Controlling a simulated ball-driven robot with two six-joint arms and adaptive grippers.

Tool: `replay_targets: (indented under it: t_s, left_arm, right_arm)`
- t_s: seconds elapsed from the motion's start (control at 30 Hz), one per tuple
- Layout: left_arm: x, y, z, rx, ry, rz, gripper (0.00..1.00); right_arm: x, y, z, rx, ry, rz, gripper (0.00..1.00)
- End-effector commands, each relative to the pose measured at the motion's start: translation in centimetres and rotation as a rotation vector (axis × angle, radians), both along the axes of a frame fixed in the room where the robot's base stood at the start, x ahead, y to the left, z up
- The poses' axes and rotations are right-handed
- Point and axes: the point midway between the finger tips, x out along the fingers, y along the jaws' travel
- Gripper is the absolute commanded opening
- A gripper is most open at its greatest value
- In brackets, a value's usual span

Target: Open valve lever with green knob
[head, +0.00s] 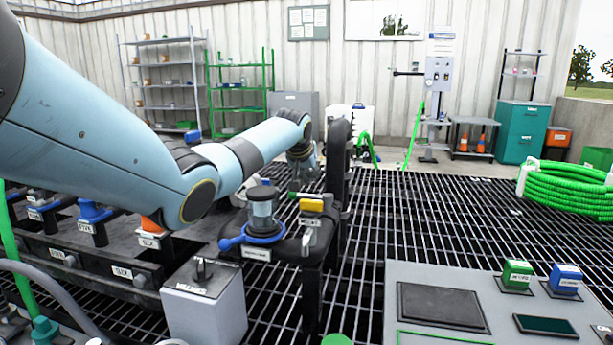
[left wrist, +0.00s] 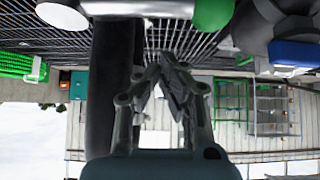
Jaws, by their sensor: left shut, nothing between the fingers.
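A small green knob (head: 292,195) sits at the left end of a thin lever on the valve assembly, just above a yellow piece (head: 311,205). A large rounded green end (left wrist: 213,14) shows at the top edge of the left wrist view, beside a grey cylinder (left wrist: 135,8). It looks like the knob, seen close. My left gripper (head: 309,178) is just behind and above the valve, beside a dark upright pipe (head: 338,160). In the left wrist view its fingers (left wrist: 168,62) meet with nothing between them, apart from the knob. My right gripper is out of view.
A clear cylinder with a blue base (head: 262,215) stands left of the lever. A grey box (head: 205,300) and a manifold with blue valves (head: 90,212) are at left. A control panel (head: 440,280) fills the front right. Open grating (head: 430,210) lies behind it.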

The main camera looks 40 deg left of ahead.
Motion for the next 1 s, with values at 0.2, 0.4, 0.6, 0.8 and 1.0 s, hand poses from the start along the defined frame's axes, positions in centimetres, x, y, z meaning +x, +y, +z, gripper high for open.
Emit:
replay_targets:
  t_s: [0.2, 0.4, 0.6, 0.8, 1.0]
  left_arm:
    - [-1.3, -0.7, -0.7, 0.002, 0.001, -0.003, 0.00]
    - [-2.7, -1.5, -1.1, 0.001, 0.002, -0.001, 0.00]
    - [-3.2, -1.8, -1.2, -0.001, 0.001, -0.001, 0.00]
    - [-3.2, -1.8, -1.2, -0.001, 0.001, -0.001, 0.00]
    - [-3.3, -1.8, -1.1, -0.001, 0.001, -0.001, 0.00]
  right_arm:
    - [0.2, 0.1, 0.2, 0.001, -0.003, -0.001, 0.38]
    - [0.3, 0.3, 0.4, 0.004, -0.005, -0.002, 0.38]
    - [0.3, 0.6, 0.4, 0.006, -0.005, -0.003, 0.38]
    - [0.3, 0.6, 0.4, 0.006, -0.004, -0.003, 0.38]
    - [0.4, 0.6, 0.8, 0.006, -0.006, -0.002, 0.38]
